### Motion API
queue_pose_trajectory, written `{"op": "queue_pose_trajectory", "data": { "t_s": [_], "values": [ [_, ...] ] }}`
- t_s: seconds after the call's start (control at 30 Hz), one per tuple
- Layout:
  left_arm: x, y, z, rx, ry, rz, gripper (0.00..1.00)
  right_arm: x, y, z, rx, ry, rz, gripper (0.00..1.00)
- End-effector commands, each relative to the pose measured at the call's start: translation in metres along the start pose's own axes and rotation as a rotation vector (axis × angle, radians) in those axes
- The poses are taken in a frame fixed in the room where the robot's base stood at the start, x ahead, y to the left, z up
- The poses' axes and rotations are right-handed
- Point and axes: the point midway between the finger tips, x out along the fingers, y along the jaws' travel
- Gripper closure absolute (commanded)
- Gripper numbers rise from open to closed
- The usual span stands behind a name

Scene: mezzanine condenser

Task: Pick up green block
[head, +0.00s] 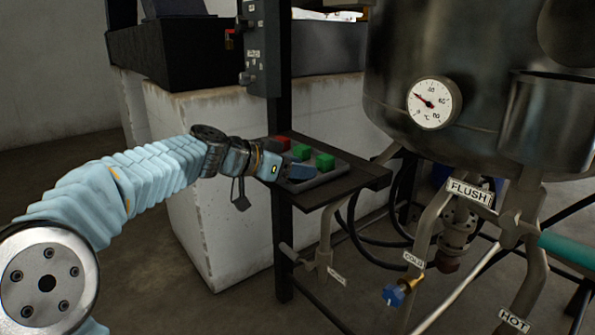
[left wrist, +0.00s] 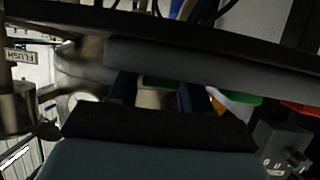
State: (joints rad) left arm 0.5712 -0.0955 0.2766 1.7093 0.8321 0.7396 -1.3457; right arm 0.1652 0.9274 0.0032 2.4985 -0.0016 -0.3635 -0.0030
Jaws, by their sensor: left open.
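In the head view, several small blocks sit on a grey tray (head: 335,172) on a dark shelf. One green block (head: 301,152) is in the middle and another green block (head: 325,161) is to its right; a red block (head: 281,143) is at the left. My left gripper (head: 291,162) is open at the tray's left side, close to the middle green block. In the left wrist view my left gripper (left wrist: 157,96) has green (left wrist: 162,82) showing between its fingers, partly hidden; contact cannot be told. My right gripper is not in view.
A large metal vessel with a round gauge (head: 433,102) stands to the right, above pipes and a FLUSH label (head: 469,191). A dark post (head: 281,235) stands below the shelf's left side. A pale block wall (head: 215,190) is behind it.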

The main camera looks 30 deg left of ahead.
Motion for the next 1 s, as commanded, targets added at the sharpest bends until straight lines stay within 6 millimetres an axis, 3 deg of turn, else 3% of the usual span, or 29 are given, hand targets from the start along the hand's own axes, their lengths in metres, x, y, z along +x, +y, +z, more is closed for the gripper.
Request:
{"op": "queue_pose_trajectory", "data": {
  "t_s": [0.2,0.47,0.77,0.87,1.0],
  "values": [
    [0.002,0.0,0.0,0.0,0.0,0.0,0.51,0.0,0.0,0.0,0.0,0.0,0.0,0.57],
    [0.001,0.0,0.0,0.0,0.0,0.0,0.89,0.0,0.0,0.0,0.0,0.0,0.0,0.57],
    [0.0,0.0,-0.003,0.002,0.001,0.0,0.9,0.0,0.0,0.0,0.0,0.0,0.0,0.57],
    [-0.002,0.0,-0.01,0.003,0.002,0.0,0.9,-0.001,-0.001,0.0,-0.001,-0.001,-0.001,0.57],
    [-0.012,0.001,-0.034,0.005,0.004,0.0,0.9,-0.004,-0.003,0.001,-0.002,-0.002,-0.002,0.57]
  ]
}}
